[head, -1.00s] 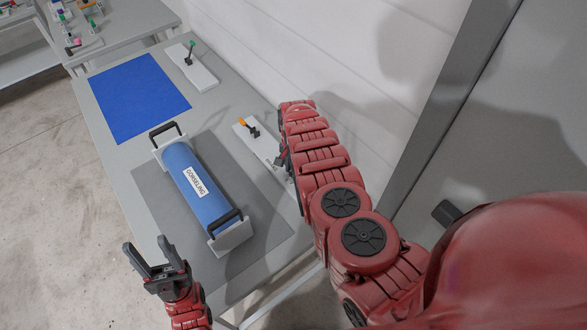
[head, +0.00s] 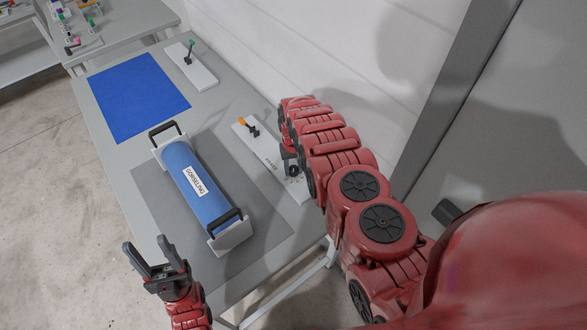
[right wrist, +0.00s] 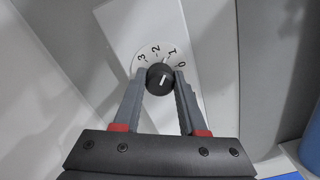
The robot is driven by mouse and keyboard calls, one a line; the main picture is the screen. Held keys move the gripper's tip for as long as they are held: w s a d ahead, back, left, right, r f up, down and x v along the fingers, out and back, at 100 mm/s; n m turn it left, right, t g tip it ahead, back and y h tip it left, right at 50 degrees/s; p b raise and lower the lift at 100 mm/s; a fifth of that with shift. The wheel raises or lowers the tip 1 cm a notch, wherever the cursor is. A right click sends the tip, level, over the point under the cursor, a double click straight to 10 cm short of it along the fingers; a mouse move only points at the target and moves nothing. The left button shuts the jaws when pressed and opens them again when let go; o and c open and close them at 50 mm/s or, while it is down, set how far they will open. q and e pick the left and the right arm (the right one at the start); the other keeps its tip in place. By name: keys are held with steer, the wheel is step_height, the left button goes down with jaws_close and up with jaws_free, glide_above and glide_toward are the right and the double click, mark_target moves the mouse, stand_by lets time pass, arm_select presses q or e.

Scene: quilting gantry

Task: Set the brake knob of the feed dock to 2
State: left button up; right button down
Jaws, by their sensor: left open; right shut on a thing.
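The brake knob (right wrist: 155,84) is a black round knob with a white pointer line on a white dial (right wrist: 144,55) marked 0 to 3. The pointer appears to face near the 1. My right gripper (right wrist: 162,77) is shut on the knob, one finger on each side. In the head view the dark knob (head: 291,170) sits at the near end of a white plate (head: 258,146) with an orange lever; my right arm hides most of the gripper there. My left gripper (head: 146,243) is open and empty, left of the roll and near the table's front edge.
A blue labelled roll (head: 187,172) lies in a holder with black handles on a grey mat (head: 150,190). A blue sheet (head: 137,97) and a plate with a green lever (head: 190,65) lie farther back. A wall stands close on the right.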

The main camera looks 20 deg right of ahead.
steer(key=n+b, duration=0.1)
steer(key=n, duration=0.2)
steer(key=shift+f+b, duration=0.15)
steer(key=shift+b, duration=0.15)
steer(key=shift+n+b, duration=0.6)
steer(key=shift+n, duration=0.7)
steer(key=shift+c, duration=2.3)
jaws_free()
